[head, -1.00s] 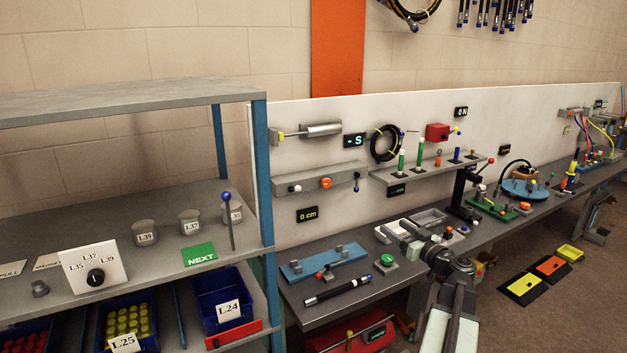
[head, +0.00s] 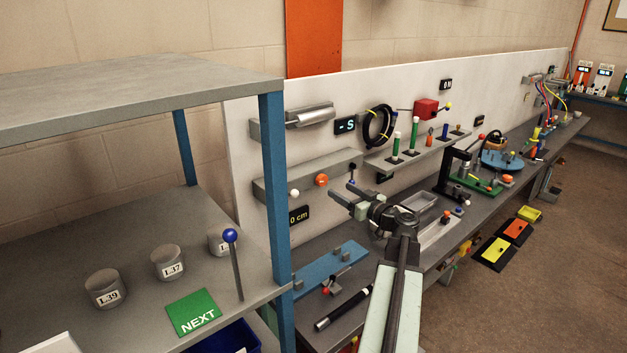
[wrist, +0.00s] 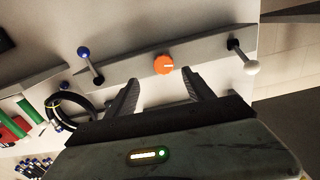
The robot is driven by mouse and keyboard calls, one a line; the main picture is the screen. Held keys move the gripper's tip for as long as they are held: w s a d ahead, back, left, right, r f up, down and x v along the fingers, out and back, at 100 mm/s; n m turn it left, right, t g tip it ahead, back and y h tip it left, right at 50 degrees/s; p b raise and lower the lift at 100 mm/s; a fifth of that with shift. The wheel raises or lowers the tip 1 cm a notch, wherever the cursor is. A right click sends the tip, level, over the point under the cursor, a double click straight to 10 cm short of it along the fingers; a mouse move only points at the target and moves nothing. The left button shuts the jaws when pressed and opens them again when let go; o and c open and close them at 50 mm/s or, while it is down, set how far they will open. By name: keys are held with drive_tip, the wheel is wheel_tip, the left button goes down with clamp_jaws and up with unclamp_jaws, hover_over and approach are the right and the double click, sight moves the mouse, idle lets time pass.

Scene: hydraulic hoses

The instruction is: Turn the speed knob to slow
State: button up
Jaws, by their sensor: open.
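An orange knob (head: 321,180) sits on the grey ledge (head: 300,186) on the white back panel. It is likely the speed knob, but no label shows. In the wrist view the orange knob (wrist: 164,64) bears a pale pointer line and lies just beyond the fingertips, roughly between them. My gripper (head: 345,193) is open and empty, to the right of and slightly below the knob in the head view. The gripper (wrist: 158,75) also shows in the wrist view, with a clear gap between its fingers. No contact with the knob shows.
A white-ended lever (wrist: 251,67) and a blue-ended lever (wrist: 84,52) flank the knob on the ledge. A black hose coil (head: 380,125) hangs on the panel. A blue shelf post (head: 274,190) stands close on the left. A blue plate (head: 330,262) lies on the bench below.

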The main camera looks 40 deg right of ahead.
sight(324, 181)
drive_tip(key=w, duration=0.8)
drive_tip(key=shift+w+d, duration=0.1)
drive_tip(key=shift+w, duration=0.05)
drive_tip(key=shift+c, duration=0.3)
